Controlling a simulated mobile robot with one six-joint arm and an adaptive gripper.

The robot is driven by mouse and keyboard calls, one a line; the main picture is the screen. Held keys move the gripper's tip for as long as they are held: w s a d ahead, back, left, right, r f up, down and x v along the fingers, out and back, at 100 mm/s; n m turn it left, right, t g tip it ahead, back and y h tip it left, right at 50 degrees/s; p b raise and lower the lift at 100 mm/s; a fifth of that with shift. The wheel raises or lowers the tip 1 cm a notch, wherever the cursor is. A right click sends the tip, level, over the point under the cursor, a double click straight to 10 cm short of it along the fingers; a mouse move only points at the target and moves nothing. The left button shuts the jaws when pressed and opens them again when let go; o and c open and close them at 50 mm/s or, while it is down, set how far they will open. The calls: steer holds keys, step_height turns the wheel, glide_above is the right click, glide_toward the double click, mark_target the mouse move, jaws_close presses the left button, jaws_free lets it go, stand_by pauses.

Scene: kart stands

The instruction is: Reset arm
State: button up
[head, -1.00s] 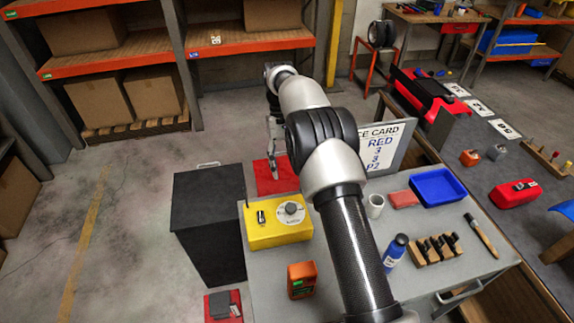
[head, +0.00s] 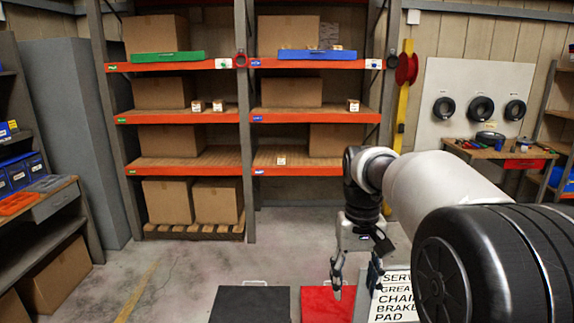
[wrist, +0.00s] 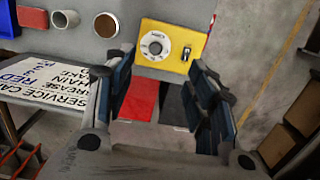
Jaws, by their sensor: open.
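My arm reaches in from the right in the head view, and my gripper (head: 357,280) hangs fingers-down left of the service card (head: 392,296). It is open, with nothing between its fingers. In the wrist view my gripper (wrist: 160,88) shows its two fingers spread apart. Between and beyond them are a red surface (wrist: 138,98), a dark surface (wrist: 172,102) and a yellow box (wrist: 171,45) with a round dial. The service card (wrist: 45,85) lies to the left there. The head view shows the red surface (head: 326,304) low, partly behind a finger.
A tall rack (head: 245,115) with orange-edged shelves and cardboard boxes stands at the back. A dark cabinet top (head: 250,304) is at the bottom. A workbench (head: 500,152) stands at the back right, a drawer unit (head: 50,205) at the left. Open floor lies before the rack.

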steer(key=s+r+t+b, duration=0.1)
steer(key=s+r+t, duration=0.2)
steer(key=s, duration=1.2)
steer(key=s+f+t, duration=0.1)
steer(key=s+f, duration=0.1)
steer(key=s, duration=0.3)
steer(key=s+f+t+b, duration=0.1)
steer(key=s+f, duration=0.2)
steer(key=s, duration=0.3)
steer(key=shift+f, duration=0.35)
